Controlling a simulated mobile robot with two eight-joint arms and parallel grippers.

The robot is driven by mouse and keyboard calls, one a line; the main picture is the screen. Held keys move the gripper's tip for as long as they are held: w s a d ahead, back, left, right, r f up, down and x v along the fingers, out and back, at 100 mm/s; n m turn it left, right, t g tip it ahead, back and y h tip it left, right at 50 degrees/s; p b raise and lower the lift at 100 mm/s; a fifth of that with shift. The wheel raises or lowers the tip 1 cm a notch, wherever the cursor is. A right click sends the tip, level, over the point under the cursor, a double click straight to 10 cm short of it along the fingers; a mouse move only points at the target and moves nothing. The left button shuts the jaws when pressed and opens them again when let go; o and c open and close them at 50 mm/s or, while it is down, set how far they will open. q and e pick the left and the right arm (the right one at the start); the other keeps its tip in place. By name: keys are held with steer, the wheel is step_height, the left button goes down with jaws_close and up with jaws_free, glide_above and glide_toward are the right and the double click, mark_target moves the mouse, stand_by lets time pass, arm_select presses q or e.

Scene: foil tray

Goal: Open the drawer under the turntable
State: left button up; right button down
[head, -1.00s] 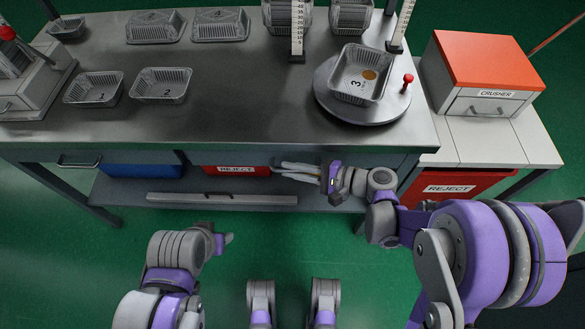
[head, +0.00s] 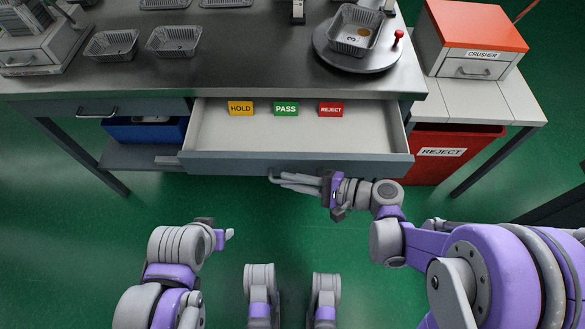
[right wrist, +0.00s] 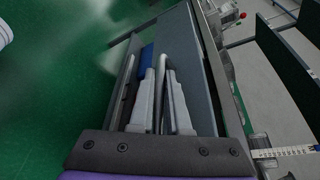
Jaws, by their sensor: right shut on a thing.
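The drawer (head: 350,168) under the turntable (head: 372,67) stands pulled well out from the bench, and its pale interior shows. My right gripper (head: 276,178) is at the drawer's front, shut on its handle. In the right wrist view the fingers (right wrist: 161,95) close on a bar-like handle (right wrist: 160,70) along the grey drawer front. My left gripper (head: 229,235) is low, in front of the bench and apart from the drawer; its fingers are too small to judge.
A yellow HOLD tag (head: 241,108), green PASS tag (head: 286,109) and red REJECT tag (head: 330,110) are at the drawer's back. A foil tray (head: 354,30) is on the turntable. A blue bin (head: 145,132), a red reject bin (head: 455,140) and the crusher (head: 470,45) flank it.

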steer(key=s, duration=0.6)
steer(key=shift+s, duration=0.35)
steer(key=c, duration=0.9)
jaws_free()
steer(key=shift+d, duration=0.1)
steer(key=p+v, duration=0.1)
steer(key=v, duration=0.9)
steer(key=shift+s+d, duration=0.2)
steer(key=shift+d, duration=0.1)
